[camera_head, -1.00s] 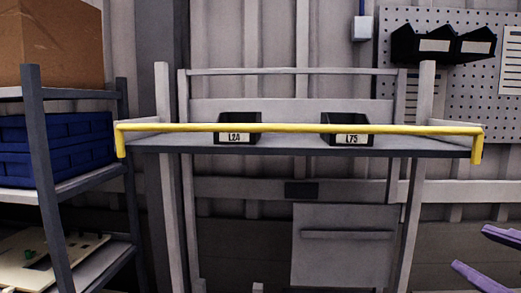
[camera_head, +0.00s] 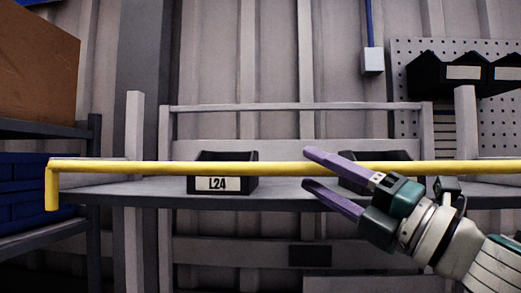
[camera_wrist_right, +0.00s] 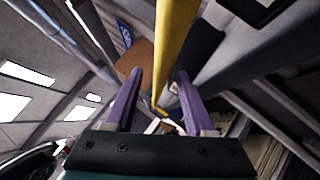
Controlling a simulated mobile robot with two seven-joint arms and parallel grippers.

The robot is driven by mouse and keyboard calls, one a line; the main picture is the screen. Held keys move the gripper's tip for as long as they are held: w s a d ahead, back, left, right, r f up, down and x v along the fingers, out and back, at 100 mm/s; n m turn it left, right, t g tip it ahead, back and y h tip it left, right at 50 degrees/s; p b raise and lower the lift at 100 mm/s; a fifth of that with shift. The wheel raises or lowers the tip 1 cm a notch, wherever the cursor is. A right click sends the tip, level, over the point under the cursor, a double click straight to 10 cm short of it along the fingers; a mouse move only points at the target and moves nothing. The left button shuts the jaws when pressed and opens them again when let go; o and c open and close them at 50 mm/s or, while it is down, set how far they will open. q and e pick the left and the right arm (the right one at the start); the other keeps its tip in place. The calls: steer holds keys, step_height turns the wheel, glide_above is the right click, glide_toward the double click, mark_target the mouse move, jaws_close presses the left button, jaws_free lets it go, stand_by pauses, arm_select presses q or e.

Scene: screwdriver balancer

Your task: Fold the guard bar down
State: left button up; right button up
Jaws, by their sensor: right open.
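The yellow guard bar (camera_head: 120,167) runs level across the front of the shelf in the head view, with its left end bent down. In the right wrist view the bar (camera_wrist_right: 175,35) runs from the top edge down between the two fingers. My right gripper (camera_head: 307,168) is open with purple fingers. In the head view one fingertip is above the bar's line and one below it, and the upper finger crosses in front of the bar. I cannot tell whether either finger touches it. The bar's right end is outside the head view. My left gripper is not in view.
Black bin L24 (camera_head: 223,184) stands on the shelf (camera_head: 120,192) behind the bar. A second black bin (camera_head: 352,158) is partly hidden by my right gripper. A side rack with a cardboard box (camera_head: 35,65) stands at left. A pegboard (camera_head: 440,85) is on the right.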

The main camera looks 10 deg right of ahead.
steer(key=shift+p+x, duration=0.3)
steer(key=shift+x, duration=0.95)
jaws_close()
stand_by(0.5)
